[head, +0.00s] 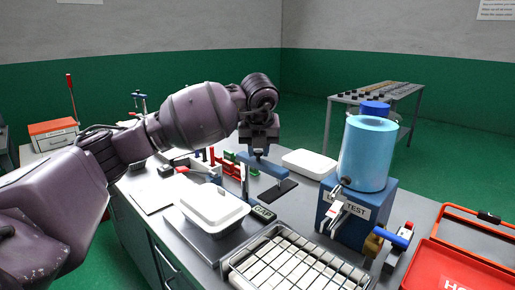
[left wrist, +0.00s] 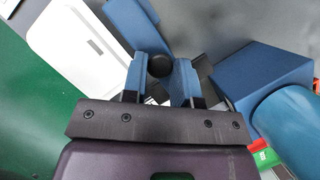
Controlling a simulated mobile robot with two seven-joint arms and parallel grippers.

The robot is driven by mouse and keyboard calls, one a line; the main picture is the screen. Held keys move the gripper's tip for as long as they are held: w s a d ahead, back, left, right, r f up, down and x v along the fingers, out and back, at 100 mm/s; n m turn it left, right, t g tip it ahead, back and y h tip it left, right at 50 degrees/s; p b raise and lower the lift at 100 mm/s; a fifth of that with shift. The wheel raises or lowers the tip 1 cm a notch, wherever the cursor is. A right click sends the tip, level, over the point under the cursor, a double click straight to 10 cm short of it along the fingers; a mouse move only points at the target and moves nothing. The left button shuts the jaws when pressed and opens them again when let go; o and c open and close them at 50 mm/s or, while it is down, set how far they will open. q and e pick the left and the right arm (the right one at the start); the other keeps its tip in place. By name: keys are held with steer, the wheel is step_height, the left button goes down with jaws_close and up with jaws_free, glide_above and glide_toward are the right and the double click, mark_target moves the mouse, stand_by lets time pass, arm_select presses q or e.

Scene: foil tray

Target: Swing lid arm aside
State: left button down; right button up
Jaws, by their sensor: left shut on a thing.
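The lid arm is a blue bar (head: 262,168) reaching out level above a flat dark plate (head: 276,191), near the middle of the head view. My left gripper (head: 259,152) comes down on it from above. In the left wrist view the blue finger pads (left wrist: 164,80) are closed around a dark round knob (left wrist: 160,66). A blue bar (left wrist: 133,24) stretches away beyond the fingers. The gripper hides part of the arm and its grip. A white lidded tray (head: 212,205) sits on a grey platform left of the arm. My right gripper is out of view.
A blue dispenser box (head: 362,205) with a light-blue tank (head: 367,153) stands to the right. A wire rack (head: 290,264) is at the front and a red case (head: 455,265) at front right. A white flat lid (head: 309,164) lies behind the arm.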

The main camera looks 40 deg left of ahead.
arm_select(q)
steer(key=c, duration=0.9)
jaws_free()
steer(key=shift+w, duration=0.1)
steer(key=p+v, duration=0.2)
steer(key=v, duration=0.9)
steer(key=shift+f, duration=0.1)
